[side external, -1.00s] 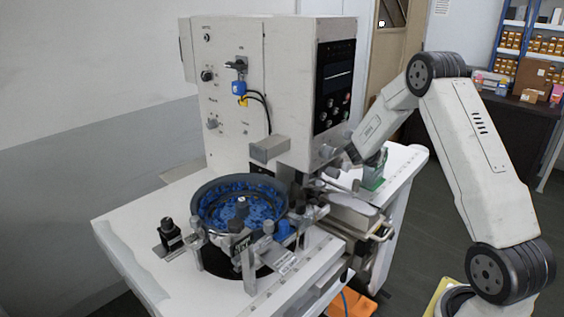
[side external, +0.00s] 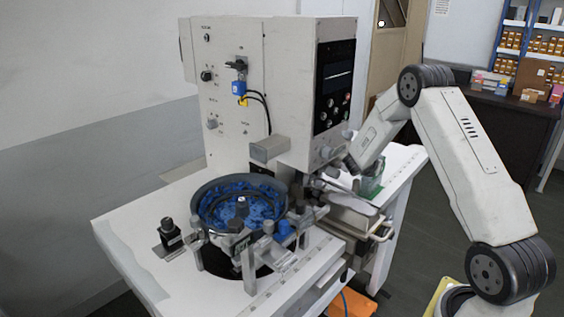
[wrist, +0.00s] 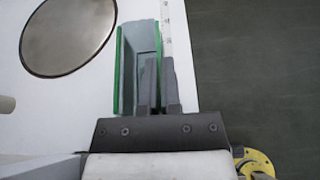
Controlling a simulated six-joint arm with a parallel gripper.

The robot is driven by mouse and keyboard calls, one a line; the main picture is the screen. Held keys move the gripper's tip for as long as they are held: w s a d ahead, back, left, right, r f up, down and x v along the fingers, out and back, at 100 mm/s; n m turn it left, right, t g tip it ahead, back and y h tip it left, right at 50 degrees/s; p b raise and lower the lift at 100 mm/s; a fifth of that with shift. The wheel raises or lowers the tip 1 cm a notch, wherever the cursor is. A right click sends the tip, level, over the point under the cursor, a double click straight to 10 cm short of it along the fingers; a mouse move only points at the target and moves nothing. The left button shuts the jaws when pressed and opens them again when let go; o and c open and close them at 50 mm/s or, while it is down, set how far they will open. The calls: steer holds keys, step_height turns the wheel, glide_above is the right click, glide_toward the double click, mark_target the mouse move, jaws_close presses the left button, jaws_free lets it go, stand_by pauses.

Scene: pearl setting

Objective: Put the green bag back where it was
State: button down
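The green bag (wrist: 138,60) shows in the wrist view as a grey-green, open-topped shape with bright green edges. In the side view it is a small greenish shape (side external: 371,184) at the right of the white table, partly hidden by my arm. My gripper (wrist: 159,75) has its two dark fingers close together, one on each side of the bag's right edge, and appears shut on it. In the side view the fingers are hard to make out. I cannot tell whether the bag's bottom touches the table.
A round metal disc (wrist: 68,36) lies left of the bag on the white surface. In the side view, a tall machine (side external: 262,90) and a bowl of blue parts (side external: 203,228) stand to the left. The table (side external: 408,160) ends close to the bag's right; dark floor lies beyond.

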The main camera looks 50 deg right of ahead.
steer(key=shift+f, duration=0.1)
steer(key=c, duration=0.8)
jaws_free()
steer(key=shift+a+r, duration=0.1)
steer(key=shift+r, duration=0.1)
steer(key=shift+a+r, duration=0.1)
steer(key=shift+a, duration=0.2)
steer(key=v, duration=1.1)
steer(key=shift+a, duration=0.1)
steer(key=shift+a, duration=0.1)
